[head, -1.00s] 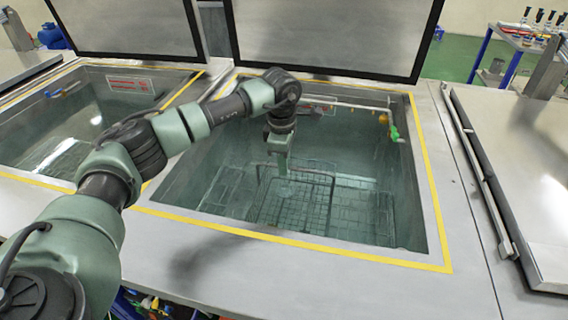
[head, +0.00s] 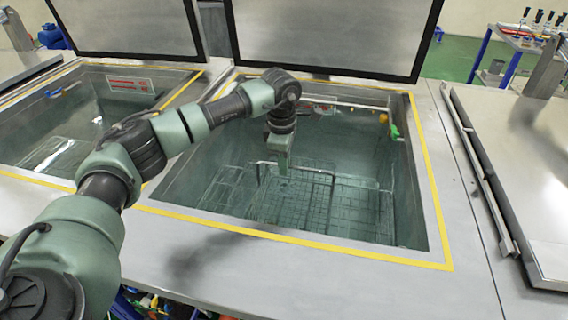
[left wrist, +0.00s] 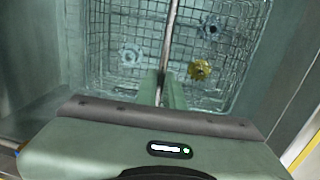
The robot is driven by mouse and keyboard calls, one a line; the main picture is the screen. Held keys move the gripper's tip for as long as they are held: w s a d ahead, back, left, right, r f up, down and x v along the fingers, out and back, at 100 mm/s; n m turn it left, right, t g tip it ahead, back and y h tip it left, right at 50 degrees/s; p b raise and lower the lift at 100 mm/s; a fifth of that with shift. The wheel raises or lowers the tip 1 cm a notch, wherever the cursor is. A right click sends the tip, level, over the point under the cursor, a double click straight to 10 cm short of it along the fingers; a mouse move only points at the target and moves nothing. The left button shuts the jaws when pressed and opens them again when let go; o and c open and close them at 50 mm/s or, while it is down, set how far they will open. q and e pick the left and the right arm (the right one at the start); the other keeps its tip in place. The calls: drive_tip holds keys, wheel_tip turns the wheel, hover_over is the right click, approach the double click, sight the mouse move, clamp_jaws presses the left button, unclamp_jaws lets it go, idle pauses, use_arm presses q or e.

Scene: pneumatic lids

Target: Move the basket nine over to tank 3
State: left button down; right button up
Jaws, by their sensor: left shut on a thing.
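My left gripper (head: 283,172) reaches down into the open middle tank (head: 432,190). It is shut on the thin handle bar (left wrist: 172,30) of a wire basket (left wrist: 105,45). In the left wrist view the basket lies below the fingers (left wrist: 166,88) and holds a gold gear (left wrist: 200,69), a pale grey gear (left wrist: 131,54) and a dark part (left wrist: 211,28). In the head view the basket's mesh (head: 290,200) is blurred by the liquid, and I cannot read a number on it. Which tank is tank 3 cannot be read. My right gripper is not in view.
More wire baskets (head: 355,210) seem to stand close beside it in the tank. Another open tank (head: 110,92) lies left. Raised lids (head: 330,35) stand behind both tanks. A closed lid (head: 515,150) lies right. A blue-framed cart (head: 512,45) stands at the back right.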

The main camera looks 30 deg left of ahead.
use_arm(q)
drive_tip(key=shift+s+f, duration=0.2)
drive_tip(key=shift+f, duration=0.2)
drive_tip(key=c, duration=1.5)
unclamp_jaws()
drive_tip(key=shift+o, duration=0.2)
drive_tip(key=shift+w, duration=0.2)
drive_tip(key=shift+s+f, duration=0.1)
drive_tip(key=shift+f, duration=0.05)
wheel_tip(320, 180, up, 20)
drive_tip(key=p, duration=0.7)
drive_tip(key=shift+s, duration=0.2)
drive_tip(key=shift+p, duration=0.3)
